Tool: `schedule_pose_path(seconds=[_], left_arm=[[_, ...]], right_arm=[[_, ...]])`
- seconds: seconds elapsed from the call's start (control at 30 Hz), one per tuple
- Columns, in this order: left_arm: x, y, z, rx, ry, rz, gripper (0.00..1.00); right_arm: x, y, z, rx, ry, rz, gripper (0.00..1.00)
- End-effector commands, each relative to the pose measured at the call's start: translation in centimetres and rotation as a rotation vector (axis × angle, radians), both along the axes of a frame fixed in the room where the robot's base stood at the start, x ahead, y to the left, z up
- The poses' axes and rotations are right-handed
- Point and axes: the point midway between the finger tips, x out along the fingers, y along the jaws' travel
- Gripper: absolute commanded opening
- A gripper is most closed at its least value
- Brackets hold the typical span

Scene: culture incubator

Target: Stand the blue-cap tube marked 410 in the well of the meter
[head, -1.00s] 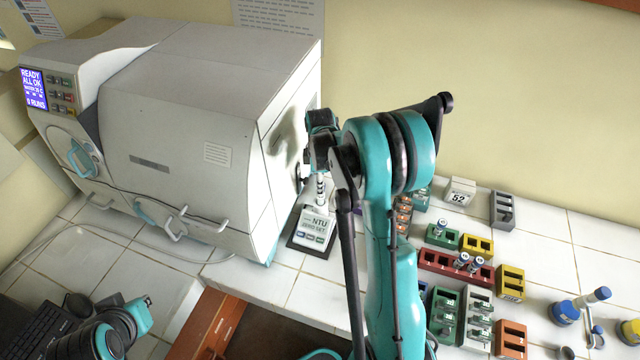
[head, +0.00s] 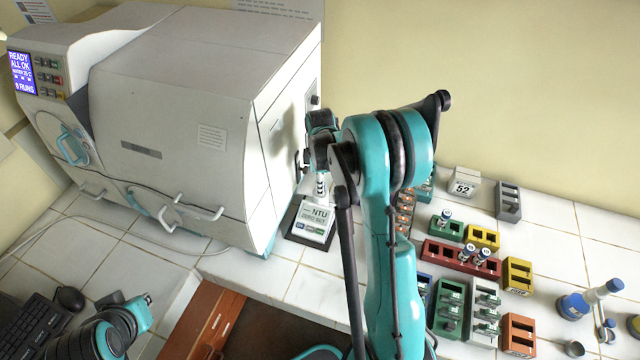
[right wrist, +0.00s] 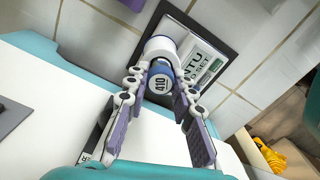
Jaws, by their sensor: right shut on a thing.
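The blue-cap tube marked 410 (right wrist: 160,84) is between the fingers of my right gripper (right wrist: 162,72) in the right wrist view, its marked cap facing the camera. My right gripper (head: 320,188) is shut on it, directly above the meter (head: 298,231) in the head view. The meter, with its NTU screen (right wrist: 202,64), also shows behind the tube in the wrist view. The tube lines up with the meter's well area; the gripper and tube hide the well, so I cannot tell how far in it is. My left gripper (head: 142,303) is at the lower left, apart from these; its jaws are unclear.
A large white incubator (head: 190,120) stands close left of the meter. Right of my arm are several coloured racks, including a red one (head: 435,252) holding tubes, and a 52 sign (head: 463,187). A keyboard (head: 28,325) lies at lower left.

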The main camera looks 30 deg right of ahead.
Motion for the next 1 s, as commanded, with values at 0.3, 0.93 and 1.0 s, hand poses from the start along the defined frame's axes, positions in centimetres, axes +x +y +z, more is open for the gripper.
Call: schedule_pose_path(seconds=[0.3,0.93,1.0], left_arm=[[0.0,0.0,-0.6,0.000,0.000,0.000,0.00],[0.0,0.0,-0.5,0.000,0.000,0.000,0.00],[0.0,0.0,-0.5,0.000,0.000,0.000,0.00]], right_arm=[[0.0,0.0,-0.6,0.000,0.000,0.000,0.00],[0.0,0.0,-0.2,0.000,0.000,0.000,0.48],[0.0,0.0,0.6,0.000,0.000,0.000,0.48]])
